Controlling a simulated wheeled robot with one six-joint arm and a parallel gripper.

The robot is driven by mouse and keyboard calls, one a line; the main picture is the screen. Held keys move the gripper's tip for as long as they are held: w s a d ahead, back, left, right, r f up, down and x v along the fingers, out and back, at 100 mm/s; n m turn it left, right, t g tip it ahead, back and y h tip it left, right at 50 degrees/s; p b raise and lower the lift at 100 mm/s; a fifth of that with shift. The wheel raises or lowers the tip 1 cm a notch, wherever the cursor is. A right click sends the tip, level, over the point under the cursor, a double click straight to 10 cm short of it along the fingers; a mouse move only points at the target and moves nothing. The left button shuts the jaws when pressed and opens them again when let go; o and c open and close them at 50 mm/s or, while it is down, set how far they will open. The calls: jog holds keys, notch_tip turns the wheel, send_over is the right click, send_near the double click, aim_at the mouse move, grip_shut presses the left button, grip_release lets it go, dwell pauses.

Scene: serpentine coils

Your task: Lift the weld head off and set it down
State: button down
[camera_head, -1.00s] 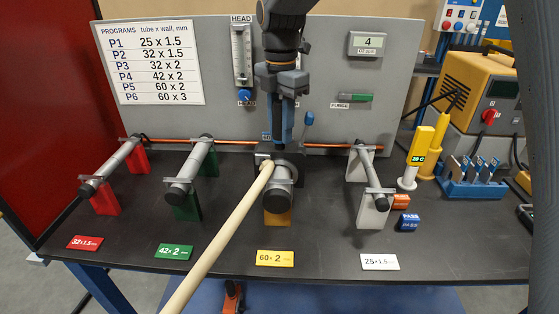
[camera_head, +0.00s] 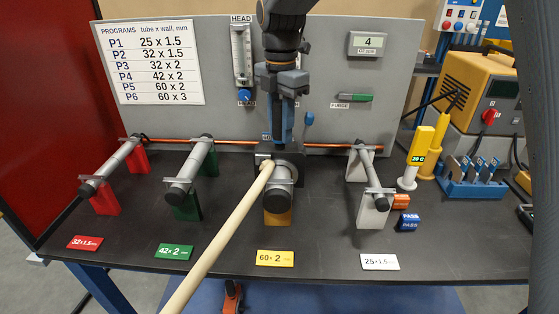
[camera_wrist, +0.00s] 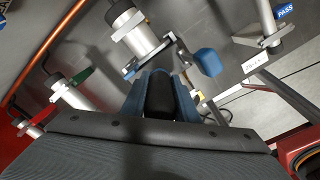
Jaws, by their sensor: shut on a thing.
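The weld head (camera_head: 292,158) is a dark block around the grey tube at the yellow 60 x 2 stand (camera_head: 277,217). A lever with a blue knob (camera_head: 309,118) rises at its right. My gripper (camera_head: 281,137) points down from above, its blue fingers shut on the head's upper part. In the wrist view, the fingers (camera_wrist: 161,95) close around a dark piece, with the blue knob (camera_wrist: 207,62) beside them. The tube (camera_wrist: 138,38) shows beyond. The head's back side is hidden.
A beige hose (camera_head: 220,245) runs from the head toward the lower left. Tubes on red (camera_head: 106,203), green (camera_head: 187,207) and white (camera_head: 372,212) stands flank it. An orange pipe (camera_head: 240,142) crosses behind. The front strip of the bench is mostly clear between labels.

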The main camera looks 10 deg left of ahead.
jog(key=shift+r, duration=0.25)
